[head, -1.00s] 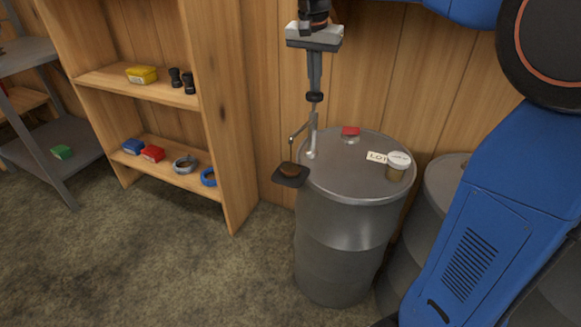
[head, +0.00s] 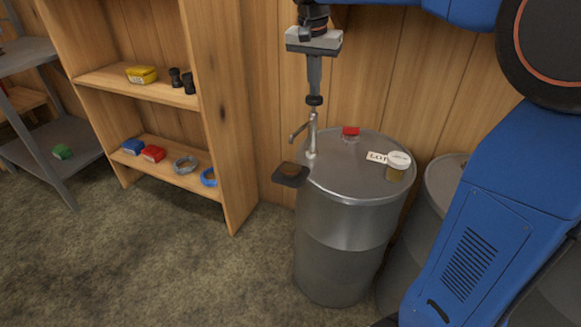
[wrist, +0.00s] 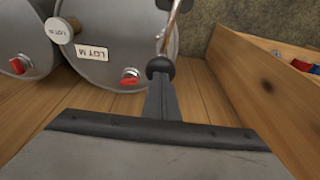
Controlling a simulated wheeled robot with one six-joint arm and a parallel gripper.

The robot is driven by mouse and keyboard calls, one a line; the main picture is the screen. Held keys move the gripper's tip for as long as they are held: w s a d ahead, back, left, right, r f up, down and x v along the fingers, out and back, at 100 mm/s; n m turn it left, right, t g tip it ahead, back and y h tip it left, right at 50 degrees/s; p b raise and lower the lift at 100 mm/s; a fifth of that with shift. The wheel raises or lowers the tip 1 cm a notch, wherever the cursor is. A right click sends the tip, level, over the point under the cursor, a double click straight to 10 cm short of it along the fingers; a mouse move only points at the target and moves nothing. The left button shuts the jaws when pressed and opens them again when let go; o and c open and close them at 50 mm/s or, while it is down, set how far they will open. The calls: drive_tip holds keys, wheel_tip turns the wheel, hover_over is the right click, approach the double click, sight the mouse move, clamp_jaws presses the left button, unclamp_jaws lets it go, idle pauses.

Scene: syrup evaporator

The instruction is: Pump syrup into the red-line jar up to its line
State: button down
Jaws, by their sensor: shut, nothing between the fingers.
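My gripper (head: 314,90) is shut and empty, pointing down over the hand pump (head: 312,140) on the grey drum (head: 345,215). Its fingertips are at the pump's black knob (head: 314,100), seemingly touching it; the knob also shows in the wrist view (wrist: 160,67) at the fingertips. The pump's spout (head: 297,133) points left. Below it, a dark bracket (head: 291,181) at the drum's left edge bears a small brown round thing (head: 290,169), perhaps a jar's contents. I cannot make out a red line.
A white-lidded amber jar (head: 397,168) stands on the drum beside a "LOT M" label (head: 377,157). A red cap (head: 350,132) is behind. A second drum (head: 440,190) is to the right. A wooden shelf (head: 215,120) stands left; the floor in front is clear.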

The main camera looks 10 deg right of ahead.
drive_tip(key=shift+r, duration=2.05)
drive_tip(key=shift+f, duration=0.1)
drive_tip(key=shift+f, duration=1.4)
drive_tip(key=shift+r, duration=1.5)
wheel_tip(320, 180, up, 6)
